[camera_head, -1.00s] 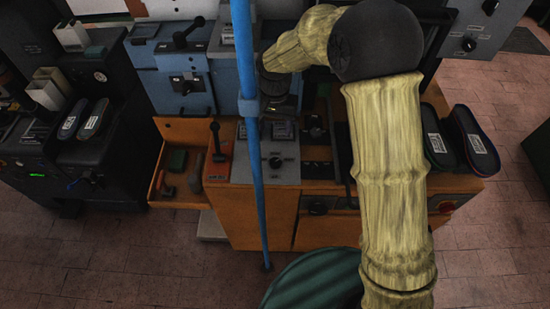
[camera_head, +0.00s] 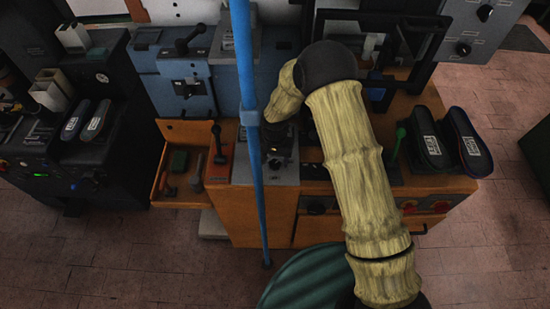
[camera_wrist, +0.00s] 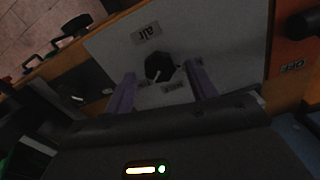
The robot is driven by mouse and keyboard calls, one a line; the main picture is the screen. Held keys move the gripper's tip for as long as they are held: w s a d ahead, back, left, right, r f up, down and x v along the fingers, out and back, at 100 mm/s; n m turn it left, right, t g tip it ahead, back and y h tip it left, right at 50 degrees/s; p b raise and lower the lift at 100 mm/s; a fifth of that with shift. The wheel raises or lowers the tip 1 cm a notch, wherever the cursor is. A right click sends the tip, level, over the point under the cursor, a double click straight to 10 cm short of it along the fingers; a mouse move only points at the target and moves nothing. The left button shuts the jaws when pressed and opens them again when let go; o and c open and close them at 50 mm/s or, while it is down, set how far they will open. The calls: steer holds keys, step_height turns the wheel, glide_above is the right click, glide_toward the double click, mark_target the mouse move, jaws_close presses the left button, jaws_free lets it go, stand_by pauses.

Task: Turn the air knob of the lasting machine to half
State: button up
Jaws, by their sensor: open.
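The air knob (camera_wrist: 159,67) is a black, faceted knob on a grey panel (camera_wrist: 222,45). The wrist view shows the panel turned over, with an "air" label (camera_wrist: 146,32) above the knob. Smaller labels lie around the knob, too dim to read surely. My gripper (camera_wrist: 160,70) is open, with one purple finger on each side of the knob in the picture. Whether the fingers touch it I cannot tell. In the head view my gripper (camera_head: 276,140) is low over the grey panel of the orange machine, and mostly hides that area.
A blue pole (camera_head: 257,200) stands in front of the machine, left of my gripper. A lever (camera_head: 217,145) and an open orange tray with tools (camera_head: 180,205) are to the left.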

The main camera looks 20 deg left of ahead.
steer(key=shift+f, duration=0.6)
steer(key=c, duration=1)
